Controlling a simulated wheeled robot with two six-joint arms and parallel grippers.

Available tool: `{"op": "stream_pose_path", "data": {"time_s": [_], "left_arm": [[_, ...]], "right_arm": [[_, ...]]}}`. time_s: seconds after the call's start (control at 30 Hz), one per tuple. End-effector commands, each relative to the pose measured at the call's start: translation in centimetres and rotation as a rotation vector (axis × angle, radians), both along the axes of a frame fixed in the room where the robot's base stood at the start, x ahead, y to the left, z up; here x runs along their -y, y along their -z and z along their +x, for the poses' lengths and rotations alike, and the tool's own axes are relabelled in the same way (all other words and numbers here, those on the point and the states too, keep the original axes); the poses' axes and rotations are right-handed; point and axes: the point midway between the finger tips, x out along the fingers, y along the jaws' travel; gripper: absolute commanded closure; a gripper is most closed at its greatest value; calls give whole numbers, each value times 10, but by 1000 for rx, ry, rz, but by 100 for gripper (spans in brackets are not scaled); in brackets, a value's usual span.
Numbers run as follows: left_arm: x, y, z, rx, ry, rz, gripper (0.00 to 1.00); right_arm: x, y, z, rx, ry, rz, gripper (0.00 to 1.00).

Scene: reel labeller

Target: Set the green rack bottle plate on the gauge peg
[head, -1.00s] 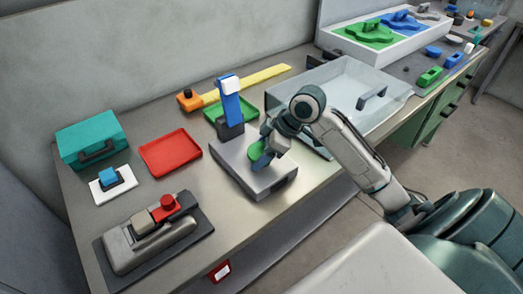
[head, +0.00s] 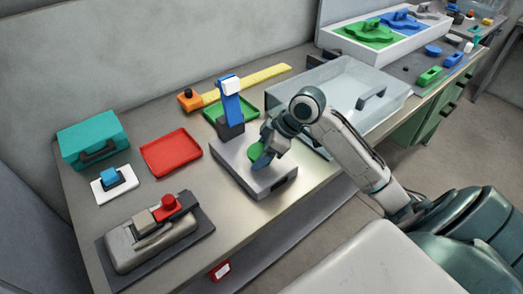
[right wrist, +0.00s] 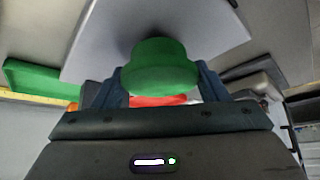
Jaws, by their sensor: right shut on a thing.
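The green bottle plate (head: 256,153) is a small round stepped piece. My right gripper (head: 262,158) is shut on it, over the grey base of the gauge (head: 228,172). In the right wrist view the plate (right wrist: 160,68) sits between the two blue fingers, with the grey base (right wrist: 95,45) behind it. The gauge has an upright blue column (head: 231,106) with a white top at its back. The peg is not visible; the plate and gripper may hide it. I cannot tell whether the plate touches the gauge. My left gripper is not in view.
A green tray (head: 207,110) lies behind the gauge and a red tray (head: 171,153) to its left. A clear bin (head: 340,85) stands close on the right. A grey device with a red button (head: 168,203) is at front left. Bare table lies between them.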

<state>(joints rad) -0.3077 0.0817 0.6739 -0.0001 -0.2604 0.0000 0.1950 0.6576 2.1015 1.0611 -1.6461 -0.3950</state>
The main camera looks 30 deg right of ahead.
Motion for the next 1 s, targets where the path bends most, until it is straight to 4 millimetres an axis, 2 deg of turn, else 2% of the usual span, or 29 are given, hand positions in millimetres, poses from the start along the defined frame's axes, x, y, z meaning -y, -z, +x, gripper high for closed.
{"op": "stream_pose_path", "data": {"time_s": [0.37,1.0], "left_arm": [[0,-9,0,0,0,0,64],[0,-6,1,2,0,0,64]], "right_arm": [[0,-1,0,-1,-1,1,57],[0,5,0,0,0,0,57]]}}
